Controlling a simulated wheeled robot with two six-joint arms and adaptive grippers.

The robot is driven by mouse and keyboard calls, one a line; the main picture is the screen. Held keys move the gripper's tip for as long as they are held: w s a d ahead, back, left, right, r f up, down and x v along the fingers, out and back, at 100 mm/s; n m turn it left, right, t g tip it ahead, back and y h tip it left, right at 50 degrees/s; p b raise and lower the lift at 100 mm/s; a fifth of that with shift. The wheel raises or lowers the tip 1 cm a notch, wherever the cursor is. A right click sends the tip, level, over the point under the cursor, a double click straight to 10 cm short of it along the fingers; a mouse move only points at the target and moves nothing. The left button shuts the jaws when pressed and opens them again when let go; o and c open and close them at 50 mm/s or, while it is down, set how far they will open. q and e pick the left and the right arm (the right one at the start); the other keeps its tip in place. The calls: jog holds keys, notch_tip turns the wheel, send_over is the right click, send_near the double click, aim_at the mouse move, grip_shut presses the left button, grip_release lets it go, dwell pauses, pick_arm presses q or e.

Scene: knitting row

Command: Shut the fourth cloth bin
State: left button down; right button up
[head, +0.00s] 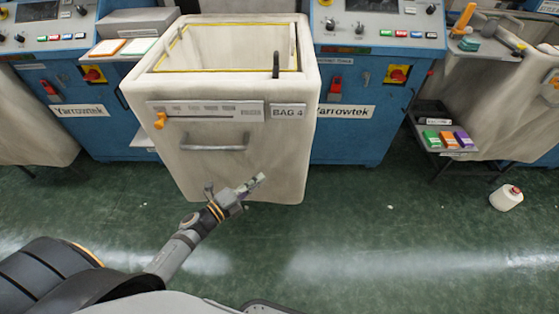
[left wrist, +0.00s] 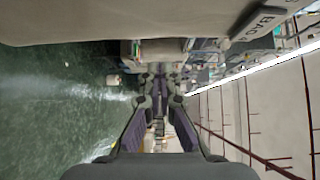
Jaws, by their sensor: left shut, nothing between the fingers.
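The fourth cloth bin (head: 190,102), a cream box labelled BAG 4 (head: 288,112), stands out in front of the blue machines with its top open. Its front has a grey bar handle (head: 214,144) and an orange latch (head: 160,120). My left gripper (head: 257,182) is shut and empty, in front of the bin's lower front and below and right of the handle. In the left wrist view the fingers (left wrist: 160,78) meet at their tips, and the bin's front (left wrist: 90,22) fills the top edge. My right gripper is not in view.
Blue machines (head: 345,135) stand on both sides of the bin. A small rack with coloured boxes (head: 447,140) and a white jug (head: 506,198) are at the right. The green floor (head: 370,235) in front of the bin is clear.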

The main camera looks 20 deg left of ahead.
pick_arm(q)
send_near(284, 152)
jog(key=w+d, duration=0.1)
jog(key=d, duration=0.3)
jog(key=w, duration=0.2)
jog(key=w+a, duration=0.1)
jog(key=w, duration=0.1)
jog(key=shift+r, duration=0.15)
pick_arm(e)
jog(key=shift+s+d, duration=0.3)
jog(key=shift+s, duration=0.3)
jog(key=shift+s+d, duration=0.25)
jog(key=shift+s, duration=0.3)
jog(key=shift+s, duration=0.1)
